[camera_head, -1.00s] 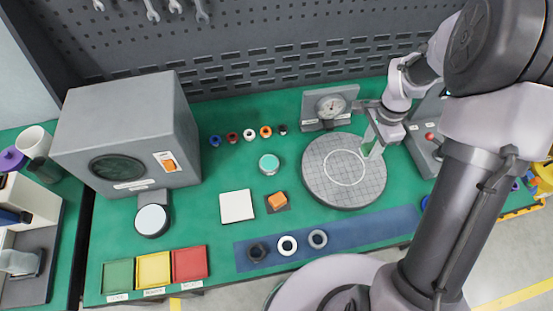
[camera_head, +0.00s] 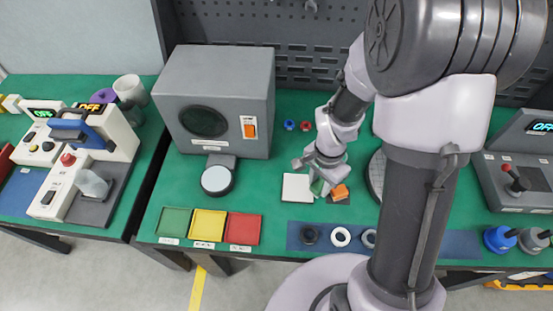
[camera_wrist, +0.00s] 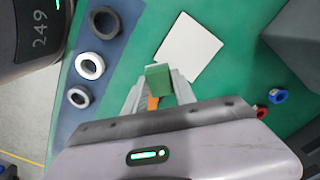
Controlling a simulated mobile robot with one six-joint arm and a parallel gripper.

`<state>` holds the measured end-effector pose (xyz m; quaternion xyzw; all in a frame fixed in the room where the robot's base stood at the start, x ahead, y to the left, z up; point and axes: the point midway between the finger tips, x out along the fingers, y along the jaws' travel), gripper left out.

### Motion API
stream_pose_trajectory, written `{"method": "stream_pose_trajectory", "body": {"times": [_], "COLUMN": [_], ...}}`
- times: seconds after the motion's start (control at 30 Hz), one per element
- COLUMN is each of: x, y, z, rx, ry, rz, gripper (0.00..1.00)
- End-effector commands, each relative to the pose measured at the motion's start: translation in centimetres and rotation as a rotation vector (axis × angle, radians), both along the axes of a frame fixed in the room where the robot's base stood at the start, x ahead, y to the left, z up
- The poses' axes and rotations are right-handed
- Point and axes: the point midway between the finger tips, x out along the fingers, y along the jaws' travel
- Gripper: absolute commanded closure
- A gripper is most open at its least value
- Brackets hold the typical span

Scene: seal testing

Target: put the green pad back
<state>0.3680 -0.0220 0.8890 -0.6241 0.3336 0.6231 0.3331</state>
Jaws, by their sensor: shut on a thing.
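My gripper (camera_wrist: 158,90) is shut on the green pad (camera_wrist: 158,78), a small green block between its fingertips in the wrist view. In the head view the green pad (camera_head: 318,187) shows below my gripper (camera_head: 317,181), between a flat white square (camera_head: 296,188) and an orange block (camera_head: 340,191). The orange block sits on a small dark square. In the wrist view the white square (camera_wrist: 188,46) lies just beyond the fingertips, and an orange patch (camera_wrist: 153,102) shows between the fingers. I cannot tell whether the pad touches the bench.
Green, yellow and red trays (camera_head: 209,225) stand at the front left. Black, white and grey rings (camera_head: 340,237) lie on a blue strip at the front. A grey box machine (camera_head: 215,100) stands behind left. A round grey plate (camera_head: 376,175) is partly hidden by my arm.

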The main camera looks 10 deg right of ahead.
Motion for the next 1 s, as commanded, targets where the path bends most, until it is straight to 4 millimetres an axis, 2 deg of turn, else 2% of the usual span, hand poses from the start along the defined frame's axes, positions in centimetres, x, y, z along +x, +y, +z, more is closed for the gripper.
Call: {"method": "stream_pose_trajectory", "body": {"times": [0.3, 0.47, 0.67, 0.8, 1.0], "x": [9.4, 13.2, 15.5, 15.2, 15.2], "y": [1.4, 2.0, 2.3, 2.3, 2.3], "z": [-1.3, -1.5, -1.6, -5.0, -5.0], "rx": [0.000, 0.000, 0.000, 0.000, 0.000], "ry": [-0.001, -0.001, -0.001, 0.001, 0.000], "rz": [0.001, 0.001, 0.001, 0.001, 0.000], "gripper": [1.00, 1.00, 1.00, 1.00, 1.00]}}
